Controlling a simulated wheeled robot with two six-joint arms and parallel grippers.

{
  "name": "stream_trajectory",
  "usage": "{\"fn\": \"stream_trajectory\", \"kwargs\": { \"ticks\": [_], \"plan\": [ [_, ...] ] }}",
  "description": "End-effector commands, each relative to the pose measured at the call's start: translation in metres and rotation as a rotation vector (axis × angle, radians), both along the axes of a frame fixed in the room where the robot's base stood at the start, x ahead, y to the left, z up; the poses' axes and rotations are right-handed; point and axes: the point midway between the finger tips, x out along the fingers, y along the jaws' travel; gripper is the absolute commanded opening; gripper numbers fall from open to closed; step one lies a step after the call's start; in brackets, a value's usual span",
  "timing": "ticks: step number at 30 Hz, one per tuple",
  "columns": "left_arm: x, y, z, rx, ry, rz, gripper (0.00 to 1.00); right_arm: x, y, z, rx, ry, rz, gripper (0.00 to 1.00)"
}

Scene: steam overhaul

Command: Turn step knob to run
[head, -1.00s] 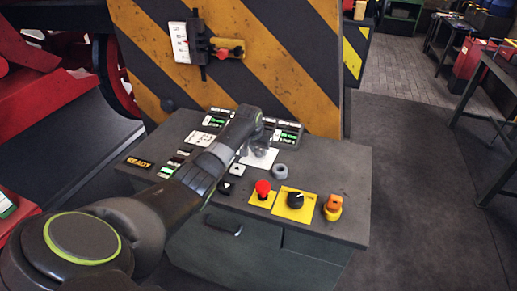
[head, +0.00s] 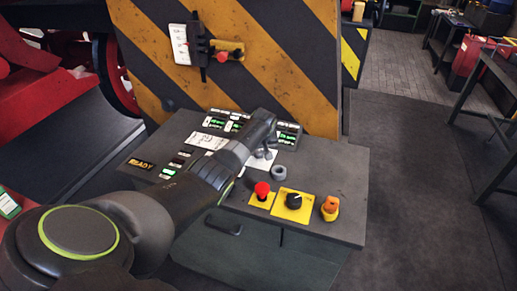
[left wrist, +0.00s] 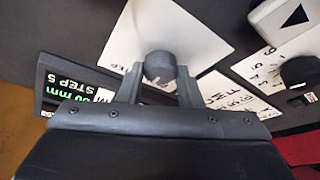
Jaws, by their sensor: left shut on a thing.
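The step knob (left wrist: 160,66) is a dark round knob on a white plate (left wrist: 190,35) with lettering along its edge, in the left wrist view. My left gripper (left wrist: 159,80) has one finger on each side of the knob and is shut on it. In the head view my left gripper (head: 265,153) is over the white plate (head: 262,161) on the grey console (head: 330,175). The knob itself is mostly hidden there by the gripper. I cannot read which mark the knob points to. My right gripper is not in view.
A red mushroom button (head: 262,189), a black knob on a yellow plate (head: 294,201) and an orange switch (head: 330,207) stand along the console's front right. A grey round knob (head: 279,171) is close to the gripper. A striped panel (head: 250,60) rises behind.

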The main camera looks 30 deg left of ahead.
Motion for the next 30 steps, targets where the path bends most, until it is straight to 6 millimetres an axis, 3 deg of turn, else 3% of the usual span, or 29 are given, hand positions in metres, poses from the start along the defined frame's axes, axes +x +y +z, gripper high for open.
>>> {"fn": "stream_trajectory", "kwargs": {
  "ticks": [15, 30],
  "plan": [
    [0.003, -0.001, -0.001, 0.001, -0.003, 0.380, 0.09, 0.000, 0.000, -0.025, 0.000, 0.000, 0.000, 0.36],
    [0.003, -0.002, 0.000, 0.000, -0.003, 0.479, 0.09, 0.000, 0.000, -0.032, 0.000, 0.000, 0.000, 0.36]
  ]
}}
